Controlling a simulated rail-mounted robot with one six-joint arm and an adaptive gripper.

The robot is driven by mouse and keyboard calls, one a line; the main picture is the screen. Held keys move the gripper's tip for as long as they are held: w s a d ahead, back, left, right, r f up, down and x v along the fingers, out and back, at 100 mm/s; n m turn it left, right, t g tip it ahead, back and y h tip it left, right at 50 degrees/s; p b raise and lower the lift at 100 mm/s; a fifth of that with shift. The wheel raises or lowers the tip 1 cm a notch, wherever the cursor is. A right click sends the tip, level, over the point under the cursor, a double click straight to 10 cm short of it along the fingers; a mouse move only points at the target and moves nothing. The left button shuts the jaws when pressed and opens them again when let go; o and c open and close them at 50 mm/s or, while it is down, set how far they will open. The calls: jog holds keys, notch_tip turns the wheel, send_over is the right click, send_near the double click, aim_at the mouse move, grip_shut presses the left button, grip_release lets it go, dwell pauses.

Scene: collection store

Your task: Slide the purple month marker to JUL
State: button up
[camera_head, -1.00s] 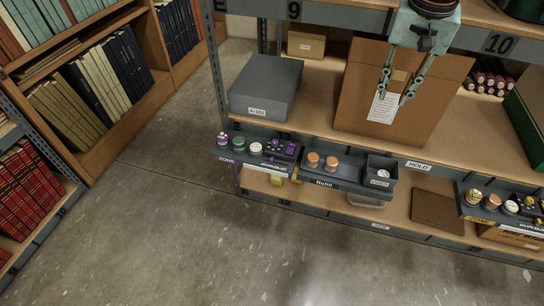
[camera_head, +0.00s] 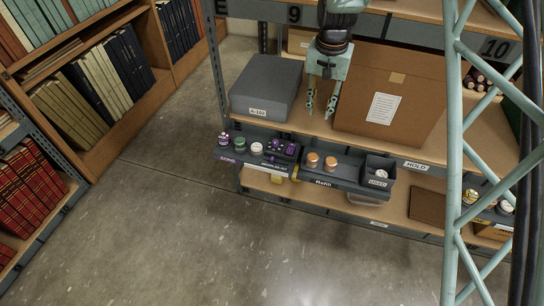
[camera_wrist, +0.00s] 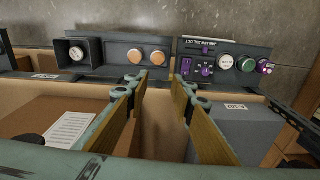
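A grey box (camera_head: 265,88) stands behind the panel, and a large brown carton (camera_head: 385,105) stands right of my gripper. A second panel (camera_head: 345,183) with two orange caps and a cup adjoins on the right. Open floor (camera_head: 190,215) lies in front.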

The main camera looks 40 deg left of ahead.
jog(key=p, duration=0.2)
send_over(272, 159)
notch_tip(272, 159, down, 16)
jog(key=shift+n+g, duration=0.3)
jog(key=shift+g, duration=0.1)
jog(key=shift+f, duration=0.1)
jog(key=shift+f+b, duration=0.55)
jog(key=shift+f, duration=6.25)
grip_shut()
